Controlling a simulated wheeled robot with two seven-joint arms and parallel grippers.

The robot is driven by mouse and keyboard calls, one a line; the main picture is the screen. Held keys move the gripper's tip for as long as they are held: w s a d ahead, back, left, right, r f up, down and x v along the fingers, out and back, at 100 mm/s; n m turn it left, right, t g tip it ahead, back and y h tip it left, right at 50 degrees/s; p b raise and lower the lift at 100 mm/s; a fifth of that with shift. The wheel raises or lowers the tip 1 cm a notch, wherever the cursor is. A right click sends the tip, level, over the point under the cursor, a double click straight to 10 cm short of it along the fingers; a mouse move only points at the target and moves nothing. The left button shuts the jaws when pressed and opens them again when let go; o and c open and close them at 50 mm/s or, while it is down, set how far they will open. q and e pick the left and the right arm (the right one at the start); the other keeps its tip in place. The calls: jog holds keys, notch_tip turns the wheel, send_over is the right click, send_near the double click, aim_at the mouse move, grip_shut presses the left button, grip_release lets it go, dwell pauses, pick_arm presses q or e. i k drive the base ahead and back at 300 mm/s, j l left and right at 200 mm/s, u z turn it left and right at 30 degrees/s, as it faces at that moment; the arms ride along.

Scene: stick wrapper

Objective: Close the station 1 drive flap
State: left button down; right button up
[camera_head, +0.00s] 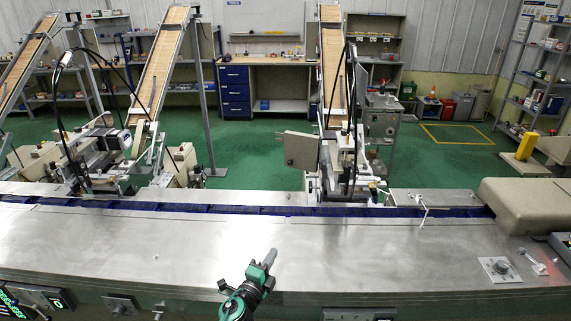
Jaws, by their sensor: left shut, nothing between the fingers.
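A beige flap-like panel (298,150) stands out to the left of the right-hand feeding station (340,165), behind the steel line. It looks swung open. I cannot read any station number, so I cannot tell if it is the station 1 drive flap. My left gripper (271,256) is over the front steel deck at the bottom centre, shut and empty, well short of the panel. My right gripper is not in view.
A long steel deck (150,245) spans the view, with a blue conveyor channel (240,210) along its back. A beige housing (525,205) covers its right end. More feeding stations (100,155) stand at left. A control knob (499,267) is front right. The deck's middle is clear.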

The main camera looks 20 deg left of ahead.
aim_at(302, 151)
jog(key=i+j, duration=0.3)
jog(key=i, duration=0.25)
jog(key=i+j, duration=0.3)
jog(key=i, duration=0.2)
